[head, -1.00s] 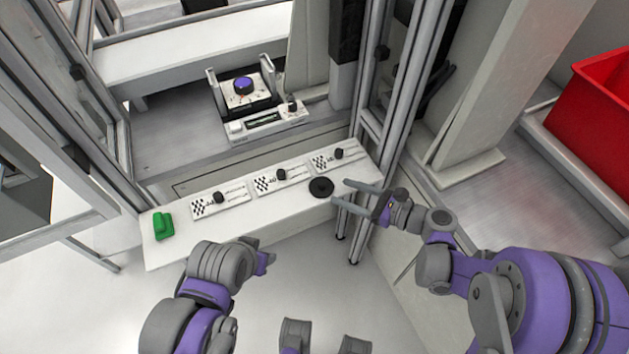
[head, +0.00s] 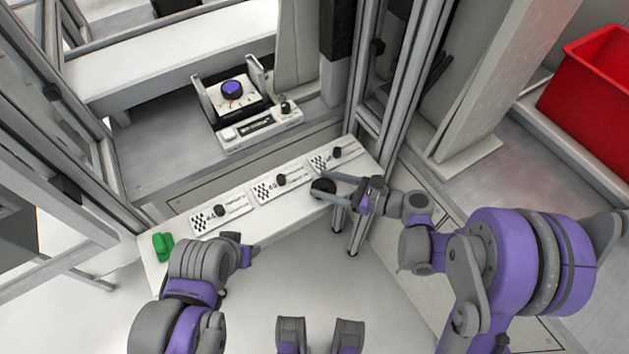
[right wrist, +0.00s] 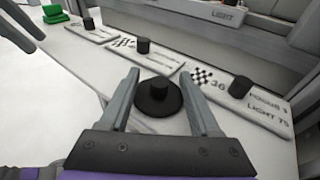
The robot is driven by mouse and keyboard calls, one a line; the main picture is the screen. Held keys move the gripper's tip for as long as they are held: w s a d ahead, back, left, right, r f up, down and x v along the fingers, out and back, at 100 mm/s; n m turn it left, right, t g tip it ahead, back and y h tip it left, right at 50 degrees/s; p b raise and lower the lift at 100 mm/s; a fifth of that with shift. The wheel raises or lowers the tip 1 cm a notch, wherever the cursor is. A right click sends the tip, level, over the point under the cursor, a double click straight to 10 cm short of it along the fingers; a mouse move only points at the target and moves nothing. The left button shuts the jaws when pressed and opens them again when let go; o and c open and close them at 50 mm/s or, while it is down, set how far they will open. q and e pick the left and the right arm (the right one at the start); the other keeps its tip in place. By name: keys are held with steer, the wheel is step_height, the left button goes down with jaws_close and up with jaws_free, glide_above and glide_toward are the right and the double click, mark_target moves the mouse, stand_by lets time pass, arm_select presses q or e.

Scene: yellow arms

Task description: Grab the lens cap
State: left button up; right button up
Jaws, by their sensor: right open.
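The lens cap, a round black disc with a raised knob (head: 322,187), lies flat on the white bench (head: 262,222) near its right end. It also shows in the right wrist view (right wrist: 157,98). My right gripper (head: 327,189) is open and low at the bench's front edge. In the right wrist view its two fingers (right wrist: 159,78) lie on either side of the cap, with gaps to it. Part of the cap is hidden by the fingers in the head view. My left gripper (head: 242,251) is in front of the bench; its jaws are not clear.
Several white labelled plates with black knobs (head: 282,180) lie behind the cap. A green object (head: 162,246) is at the bench's left end. A device with a purple-topped dial (head: 233,90) stands behind. Grey frame posts (head: 378,90) rise right of the bench. A red bin (head: 590,95) is far right.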

steer(key=shift+w+a+f, duration=0.1)
steer(key=shift+w+a, duration=0.1)
steer(key=shift+a, duration=0.25)
steer(key=shift+s+d, duration=0.1)
steer(key=shift+d, duration=0.05)
steer(key=shift+c, duration=0.7)
jaws_close()
